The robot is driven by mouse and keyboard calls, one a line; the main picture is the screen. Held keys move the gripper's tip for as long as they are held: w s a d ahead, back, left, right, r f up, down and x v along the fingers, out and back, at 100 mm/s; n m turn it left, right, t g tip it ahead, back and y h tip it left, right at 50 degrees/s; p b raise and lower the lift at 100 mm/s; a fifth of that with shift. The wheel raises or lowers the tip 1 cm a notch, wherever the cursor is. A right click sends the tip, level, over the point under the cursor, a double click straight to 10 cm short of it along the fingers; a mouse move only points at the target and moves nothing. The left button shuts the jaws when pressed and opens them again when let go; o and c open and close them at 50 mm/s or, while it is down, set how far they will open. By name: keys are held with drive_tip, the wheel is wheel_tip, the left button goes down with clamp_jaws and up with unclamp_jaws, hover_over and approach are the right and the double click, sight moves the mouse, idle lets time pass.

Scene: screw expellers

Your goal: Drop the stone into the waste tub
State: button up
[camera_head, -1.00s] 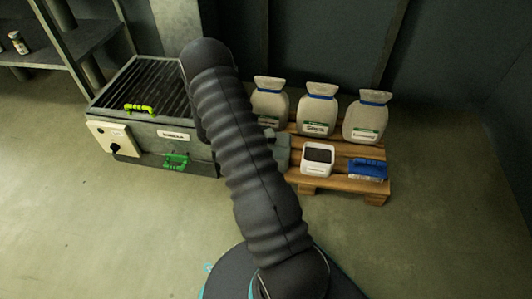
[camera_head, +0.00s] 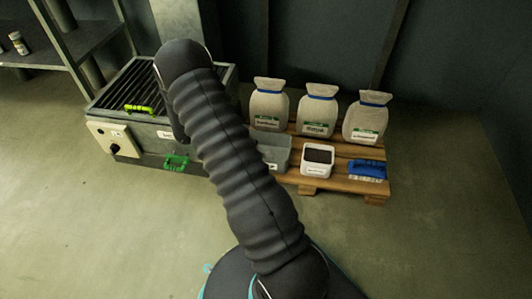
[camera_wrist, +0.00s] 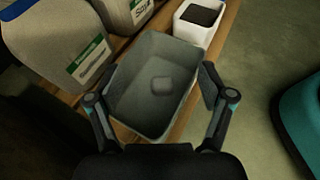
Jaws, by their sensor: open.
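The waste tub (camera_head: 276,143) is a grey open box on the pallet, partly hidden by my arm in the head view. The wrist view looks down into the tub (camera_wrist: 185,45). The stone (camera_wrist: 161,85) is a small grey block seen inside the tub's outline; whether it rests on the floor or is still above it, I cannot tell. My gripper (camera_wrist: 160,82) is open over the tub, its fingers spread on either side and not touching the stone. The gripper is hidden in the head view.
Several pale sacks (camera_head: 317,112) stand behind on the wooden pallet (camera_head: 340,183). A white container with dark contents (camera_head: 318,158) and a blue-handled brush (camera_head: 367,169) sit right of the tub. A grated metal machine (camera_head: 130,130) stands left. The floor in front is clear.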

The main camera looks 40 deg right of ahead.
drive_tip(key=shift+v, duration=2.25)
drive_tip(key=s+a+r+m+t+y+p, duration=0.1)
drive_tip(key=s+a+r+m+y+p, duration=0.25)
drive_tip(key=r, duration=0.85)
drive_tip(key=s+a+r+m+t+y+p, duration=0.1)
drive_tip(key=s+a+r+m+t+y, duration=0.15)
drive_tip(key=s+a+r+m, duration=0.65)
drive_tip(key=s+a+r+t+y+p, duration=0.2)
drive_tip(key=s+a+r+t+y, duration=0.1)
drive_tip(key=s+r, duration=0.3)
drive_tip(key=s+a+r+m+t+y+p, duration=0.1)
drive_tip(key=s+a+r, duration=0.4)
drive_tip(key=r, duration=0.6)
drive_tip(key=s+t+y+p, duration=0.1)
drive_tip(key=s+t+y, duration=0.1)
drive_tip(key=shift+r+t+y+p, duration=0.15)
drive_tip(key=shift+t+y+p, duration=0.2)
drive_tip(key=shift+y+p, duration=0.05)
